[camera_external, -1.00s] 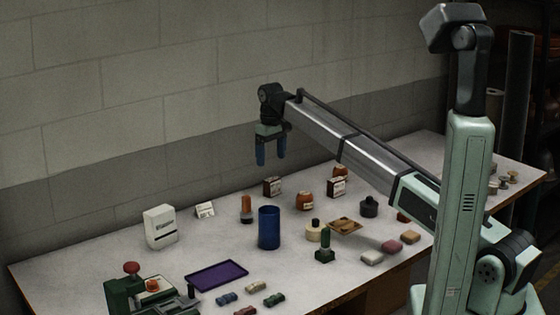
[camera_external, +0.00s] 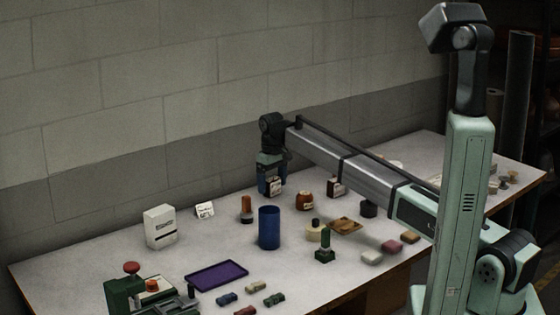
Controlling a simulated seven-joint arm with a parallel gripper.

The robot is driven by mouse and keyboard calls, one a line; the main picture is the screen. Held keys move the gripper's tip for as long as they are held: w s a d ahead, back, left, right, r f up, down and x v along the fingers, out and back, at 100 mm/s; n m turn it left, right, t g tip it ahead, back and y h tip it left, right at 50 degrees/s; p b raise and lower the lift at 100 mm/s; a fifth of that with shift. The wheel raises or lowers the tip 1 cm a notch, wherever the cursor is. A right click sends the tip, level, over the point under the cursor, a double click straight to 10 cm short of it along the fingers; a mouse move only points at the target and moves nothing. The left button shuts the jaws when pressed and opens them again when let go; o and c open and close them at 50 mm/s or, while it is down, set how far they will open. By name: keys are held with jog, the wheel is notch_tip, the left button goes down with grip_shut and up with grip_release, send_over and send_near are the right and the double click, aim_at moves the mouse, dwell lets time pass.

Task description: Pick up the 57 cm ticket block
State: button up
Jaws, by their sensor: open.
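My gripper (camera_external: 271,188) is open, pointing down, low over the back middle of the table. Its two blue fingers stand either side of a small dark brown block with a white printed face (camera_external: 274,187). Part of that block is hidden by the fingers, and I cannot tell whether they touch it. A similar brown block with a white face (camera_external: 335,187) stands to the right, beside my arm. The print is too small to read, so I cannot tell which one is marked 57 cm.
An orange-brown jar (camera_external: 304,201) stands right of my gripper. A blue cylinder (camera_external: 269,229) and an orange-brown stamp-like piece (camera_external: 246,210) stand in front. A small white card (camera_external: 204,210) and a white box (camera_external: 160,227) are left. A purple tray (camera_external: 217,275) lies near the front.

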jog(key=shift+c, duration=0.3)
jog(key=c, duration=1)
